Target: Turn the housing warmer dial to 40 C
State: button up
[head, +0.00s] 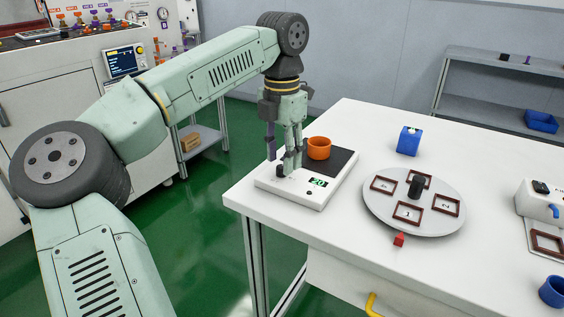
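The housing warmer appears to be the low white unit (300,198) at the near left corner of the white table. It has a dark plate (343,160) and a small green display (318,183) that seems to read 20. An orange cup (319,148) stands on or beside the dark plate. My gripper (287,164) points down over the left part of the unit, its fingertips at or just above a small dark knob (281,170), likely the dial. The fingers largely cover this spot. I cannot tell whether they touch or hold the knob.
A round grey turntable (376,210) with several brown frames and a black post stands right of the warmer. A blue block (409,140) sits behind it. A white device (540,203) and a blue cup (552,291) are at the right. Bare table lies between.

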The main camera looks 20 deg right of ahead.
jog(key=shift+f, duration=1)
grip_shut()
